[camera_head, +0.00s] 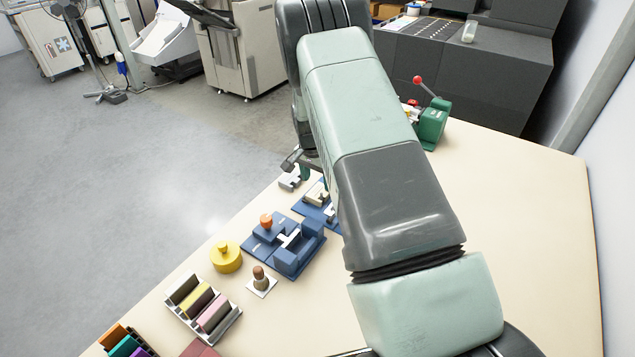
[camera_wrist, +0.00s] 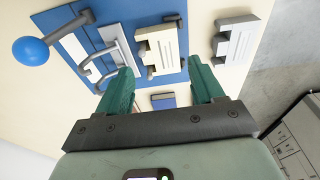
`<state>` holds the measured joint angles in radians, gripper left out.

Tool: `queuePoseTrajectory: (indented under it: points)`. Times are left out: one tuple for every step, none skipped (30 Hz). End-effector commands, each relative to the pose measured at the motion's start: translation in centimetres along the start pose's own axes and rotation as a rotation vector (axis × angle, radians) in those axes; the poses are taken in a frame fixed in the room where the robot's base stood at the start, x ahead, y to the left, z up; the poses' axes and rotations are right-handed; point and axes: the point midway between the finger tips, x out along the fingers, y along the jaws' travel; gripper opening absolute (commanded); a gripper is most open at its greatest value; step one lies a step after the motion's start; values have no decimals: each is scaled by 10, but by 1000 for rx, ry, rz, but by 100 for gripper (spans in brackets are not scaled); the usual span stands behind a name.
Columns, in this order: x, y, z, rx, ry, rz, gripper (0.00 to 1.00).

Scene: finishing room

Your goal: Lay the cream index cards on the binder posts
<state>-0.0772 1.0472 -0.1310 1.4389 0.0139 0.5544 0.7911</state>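A cream, ribbed block-like piece (camera_wrist: 163,50), which may be the cream index cards, sits at the edge of a blue base (camera_wrist: 110,14) in the wrist view. Silver bars (camera_wrist: 74,46) stand on that base; I cannot tell whether they are the binder posts. In the head view the cream piece (camera_head: 316,194) and blue base (camera_head: 312,211) are partly hidden by my arm. My gripper (camera_wrist: 162,72) is open, with green fingers spread just short of the cream piece and nothing visibly held. In the head view only a bit of the gripper shows.
A light grey ribbed piece (camera_wrist: 236,40) lies on the table near its edge. The head view shows another blue fixture (camera_head: 284,243), a yellow knobbed weight (camera_head: 226,257) and a card rack (camera_head: 203,309).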

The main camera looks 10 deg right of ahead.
Motion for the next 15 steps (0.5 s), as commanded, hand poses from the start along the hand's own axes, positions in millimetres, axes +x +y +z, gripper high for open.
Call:
queuePoseTrajectory:
  points:
    - [-5, 0, 0, 0, 1, -1, 67]
    - [-7, 0, 0, 0, 1, -1, 67]
    - [-10, 0, -1, 0, 2, -1, 67]
    - [-13, 0, -1, 0, 2, -1, 67]
    - [-16, 0, -1, 0, 2, -1, 67]
    - [-18, 0, -1, 0, 1, 0, 67]
    - [-21, 0, 0, 0, 1, 0, 67]
    - [-23, 0, 0, 0, 1, 0, 67]
    - [-26, 0, 0, 0, 1, 0, 67]
    - [-29, 0, -1, 0, 1, -1, 67]
    - [-31, 0, -1, 0, 2, -1, 67]
    - [-34, 0, -1, 0, 2, -1, 67]
    - [-37, 0, -1, 0, 2, -1, 67]
    - [-39, 0, -1, 0, 2, -1, 67]
    - [-43, 0, -1, 0, 2, -1, 67]
